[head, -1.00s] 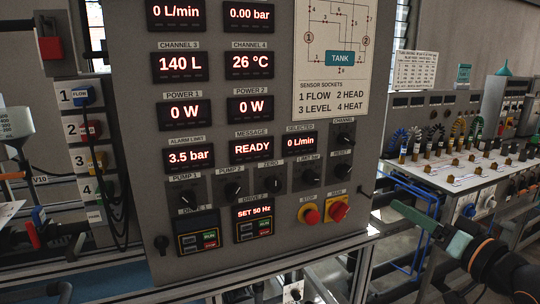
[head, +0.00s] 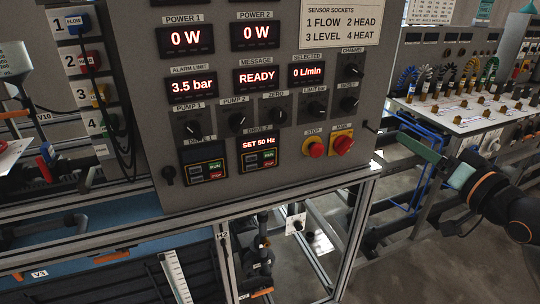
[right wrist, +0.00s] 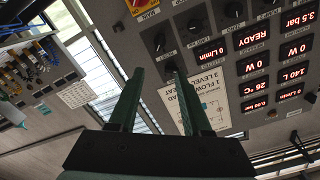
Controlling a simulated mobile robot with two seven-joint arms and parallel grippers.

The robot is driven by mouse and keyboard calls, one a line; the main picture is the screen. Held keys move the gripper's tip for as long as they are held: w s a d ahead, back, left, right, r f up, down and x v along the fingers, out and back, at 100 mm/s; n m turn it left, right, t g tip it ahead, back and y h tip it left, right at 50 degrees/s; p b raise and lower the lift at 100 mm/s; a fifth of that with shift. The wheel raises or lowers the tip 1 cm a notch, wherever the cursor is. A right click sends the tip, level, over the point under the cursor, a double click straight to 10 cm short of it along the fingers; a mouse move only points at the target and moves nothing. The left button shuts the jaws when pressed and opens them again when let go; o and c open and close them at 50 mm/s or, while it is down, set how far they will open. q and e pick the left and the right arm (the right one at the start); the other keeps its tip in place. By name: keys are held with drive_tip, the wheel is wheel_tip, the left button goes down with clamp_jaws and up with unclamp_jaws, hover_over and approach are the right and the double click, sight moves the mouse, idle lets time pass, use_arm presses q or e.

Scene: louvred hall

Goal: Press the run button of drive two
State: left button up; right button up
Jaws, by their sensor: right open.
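Drive two (head: 258,156) is a small black unit low on the grey control panel, under a "DRIVE 2" label. Its display reads "SET 50 Hz". Its green run button (head: 269,156) sits above a red stop button (head: 269,167). My right gripper (head: 418,152) has green fingers and is right of the panel, well apart from drive two. In the right wrist view its fingers (right wrist: 158,76) are spread and empty, with the upside-down panel beyond. Drive two is not visible in that view. My left gripper is not in view.
Drive one (head: 204,164) is left of drive two. A red stop knob (head: 315,149) and a red main switch (head: 343,144) lie between drive two and my right gripper. A white bench (head: 470,112) with sockets stands at the right.

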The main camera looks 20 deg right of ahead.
clamp_jaws()
idle(1.5)
